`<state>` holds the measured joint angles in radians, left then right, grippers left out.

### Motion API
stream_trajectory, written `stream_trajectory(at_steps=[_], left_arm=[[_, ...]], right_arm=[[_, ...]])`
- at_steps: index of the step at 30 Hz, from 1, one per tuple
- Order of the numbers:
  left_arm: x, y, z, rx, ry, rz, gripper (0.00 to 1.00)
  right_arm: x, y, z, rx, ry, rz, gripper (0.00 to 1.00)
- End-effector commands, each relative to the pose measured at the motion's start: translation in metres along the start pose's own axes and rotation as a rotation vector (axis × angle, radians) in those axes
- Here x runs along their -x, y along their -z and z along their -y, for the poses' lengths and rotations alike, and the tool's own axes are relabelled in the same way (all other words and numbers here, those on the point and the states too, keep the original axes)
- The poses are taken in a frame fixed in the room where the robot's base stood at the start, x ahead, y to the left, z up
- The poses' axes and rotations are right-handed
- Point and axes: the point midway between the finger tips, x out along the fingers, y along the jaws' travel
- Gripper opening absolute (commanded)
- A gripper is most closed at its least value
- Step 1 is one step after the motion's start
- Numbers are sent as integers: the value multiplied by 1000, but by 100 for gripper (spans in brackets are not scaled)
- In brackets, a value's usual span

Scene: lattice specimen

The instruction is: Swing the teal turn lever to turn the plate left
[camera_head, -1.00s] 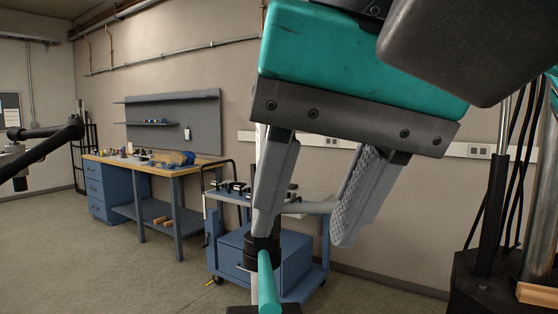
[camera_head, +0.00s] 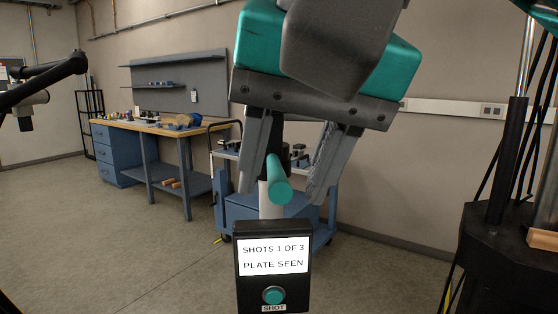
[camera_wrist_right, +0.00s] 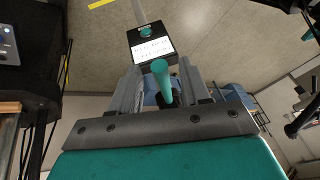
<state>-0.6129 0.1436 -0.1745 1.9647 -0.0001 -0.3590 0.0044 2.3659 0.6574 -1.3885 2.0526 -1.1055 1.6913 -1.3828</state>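The teal turn lever (camera_head: 279,187) is a short round bar on a dark hub, in the middle of the head view. My right gripper (camera_head: 281,196) hangs over it with its two grey fingers apart. The lever shows between the fingers, with a gap on either side. The plate cannot be made out. My left gripper is not in view.
Below the lever is a black box (camera_head: 242,297) with a screen (camera_head: 273,256) reading "SHOTS 1 OF 3 PLATE SEEN" and a teal button (camera_head: 273,295) marked SHOT. A blue cart (camera_head: 238,208) stands behind, a workbench (camera_head: 150,128) at left. A dark column stand (camera_head: 505,220) is at right.

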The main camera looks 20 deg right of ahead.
Motion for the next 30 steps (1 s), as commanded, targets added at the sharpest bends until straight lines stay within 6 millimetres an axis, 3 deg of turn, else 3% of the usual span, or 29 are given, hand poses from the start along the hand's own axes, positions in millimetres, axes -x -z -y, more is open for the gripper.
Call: stream_trajectory(at_steps=[2,14,25,30], left_arm=[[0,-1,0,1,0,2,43],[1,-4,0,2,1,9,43],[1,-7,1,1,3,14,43],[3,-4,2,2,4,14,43]], right_arm=[[0,0,0,0,0,0,39],[0,0,0,0,-1,0,1],[0,0,0,-2,-2,0,0],[-3,0,14,-82,-41,-18,0]])
